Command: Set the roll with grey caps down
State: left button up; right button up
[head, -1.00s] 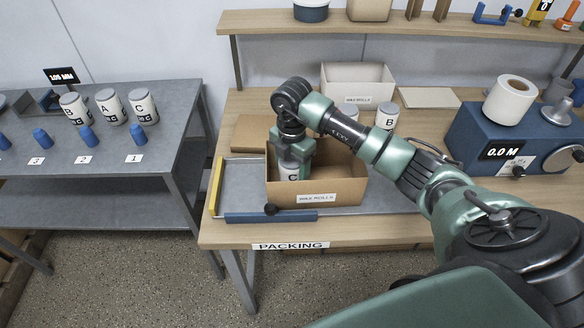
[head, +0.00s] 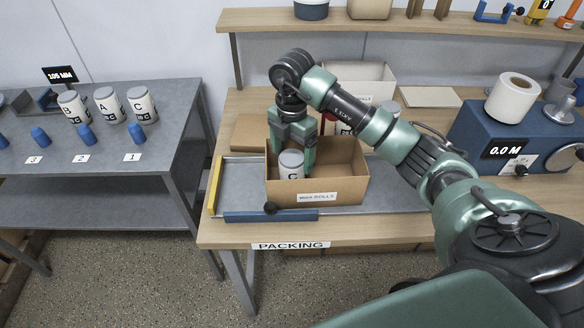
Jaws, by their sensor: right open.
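A white roll with a grey cap and the letter C (head: 291,165) stands upright inside the open cardboard box (head: 335,190) labelled "WAX ROLLS", at its left end. My right gripper (head: 293,150) is open above and just behind the roll, its fingers reaching down to about the box's rim. It looks clear of the cap. The roll's lower part is hidden by the box's front wall. My left gripper is not in view.
The box stands on a grey tray (head: 240,185) with a yellow left edge on the packing table. A white bin (head: 350,72) is behind. A blue metering machine (head: 480,135) stands right. Rolls B, A and C (head: 142,106) stand on the left table.

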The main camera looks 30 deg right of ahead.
notch_tip(320, 180, up, 7)
jog(key=shift+f, duration=0.1)
